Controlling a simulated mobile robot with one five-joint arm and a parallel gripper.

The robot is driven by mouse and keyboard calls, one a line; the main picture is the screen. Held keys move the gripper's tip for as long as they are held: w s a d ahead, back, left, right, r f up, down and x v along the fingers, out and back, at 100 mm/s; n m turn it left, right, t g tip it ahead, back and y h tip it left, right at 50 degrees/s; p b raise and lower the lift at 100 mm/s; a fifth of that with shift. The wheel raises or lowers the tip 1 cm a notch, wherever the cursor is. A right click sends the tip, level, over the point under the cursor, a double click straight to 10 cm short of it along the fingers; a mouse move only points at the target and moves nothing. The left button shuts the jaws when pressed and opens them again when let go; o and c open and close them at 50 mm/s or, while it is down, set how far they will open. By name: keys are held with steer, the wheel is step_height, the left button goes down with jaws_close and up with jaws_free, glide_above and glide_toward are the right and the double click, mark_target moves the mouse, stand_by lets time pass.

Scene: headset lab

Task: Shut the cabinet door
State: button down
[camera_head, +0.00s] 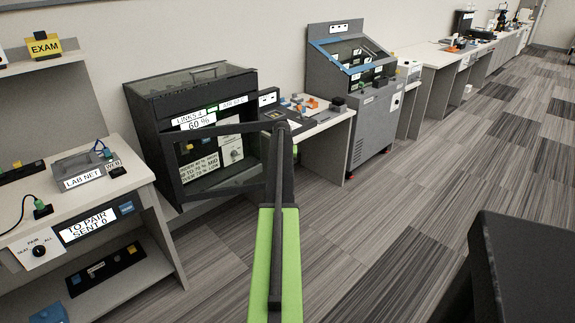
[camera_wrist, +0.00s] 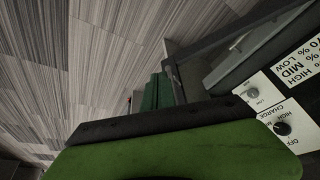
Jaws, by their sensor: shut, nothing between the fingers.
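The cabinet (camera_head: 185,95) is a dark box with a glass top, standing left of centre in the head view. Its door (camera_head: 225,188) is a dark frame with a see-through middle, standing ajar from the front. The frame also crosses the upper right of the wrist view (camera_wrist: 235,32). My gripper (camera_head: 282,128) is shut and empty, at the end of my green arm, by the door's right edge. I cannot tell whether it touches the door. Labels and a white knob panel (camera_wrist: 285,124) show behind the frame.
A white desk (camera_head: 100,190) with a LAB NET box stands at left. A small table (camera_head: 322,124) with coloured parts stands right of the cabinet, then a grey console (camera_head: 375,125).

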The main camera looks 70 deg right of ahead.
steer(key=s+a+r+p, duration=0.3)
steer(key=a+r+p, duration=0.3)
steer(key=r+p, duration=0.3)
steer(key=shift+s+a+r, duration=0.15)
steer(key=shift+s+a, duration=0.15)
steer(key=shift+a, duration=0.1)
